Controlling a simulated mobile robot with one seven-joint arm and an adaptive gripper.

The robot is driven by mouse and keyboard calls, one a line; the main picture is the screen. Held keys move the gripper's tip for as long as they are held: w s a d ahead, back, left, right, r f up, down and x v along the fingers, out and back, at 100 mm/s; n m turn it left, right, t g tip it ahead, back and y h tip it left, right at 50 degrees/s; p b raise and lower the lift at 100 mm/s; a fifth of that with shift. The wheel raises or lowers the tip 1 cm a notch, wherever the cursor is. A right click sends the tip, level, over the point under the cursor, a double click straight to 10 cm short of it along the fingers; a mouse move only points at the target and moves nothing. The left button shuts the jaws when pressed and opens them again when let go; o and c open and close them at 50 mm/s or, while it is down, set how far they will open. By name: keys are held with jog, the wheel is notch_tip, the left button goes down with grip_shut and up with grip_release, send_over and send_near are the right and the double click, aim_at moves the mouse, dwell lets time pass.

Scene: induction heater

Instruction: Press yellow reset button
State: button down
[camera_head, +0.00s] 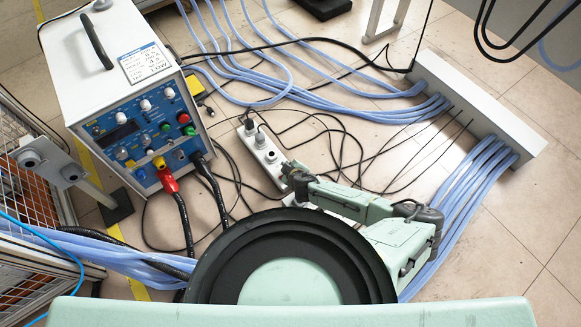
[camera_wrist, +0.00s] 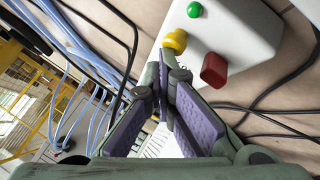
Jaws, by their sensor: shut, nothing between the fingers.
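In the wrist view, a yellow round button (camera_wrist: 175,41) sits on a white box (camera_wrist: 238,35), between a green button (camera_wrist: 194,10) and a red block-shaped switch (camera_wrist: 214,70). My gripper (camera_wrist: 167,65) is shut and empty, its purple-padded fingers converging just below the yellow button in the picture. The tips look close to the button, but I cannot tell whether they touch it. In the head view, my gripper (camera_head: 291,172) is low over the floor, beside a white socket strip (camera_head: 262,152).
In the head view, a white heater unit (camera_head: 118,80) with a blue knobbed panel stands at the left. Blue hoses (camera_head: 300,85) run to a white manifold (camera_head: 475,110) at the right. Black cables (camera_head: 335,135) cross the floor around my arm. A wire-mesh frame (camera_head: 30,190) stands far left.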

jog(key=shift+f, duration=0.1)
dwell(0.3)
jog(key=shift+r+p, duration=1.3)
jog(key=shift+p, duration=0.05)
notch_tip(320, 180, up, 5)
jog(key=p, duration=0.5)
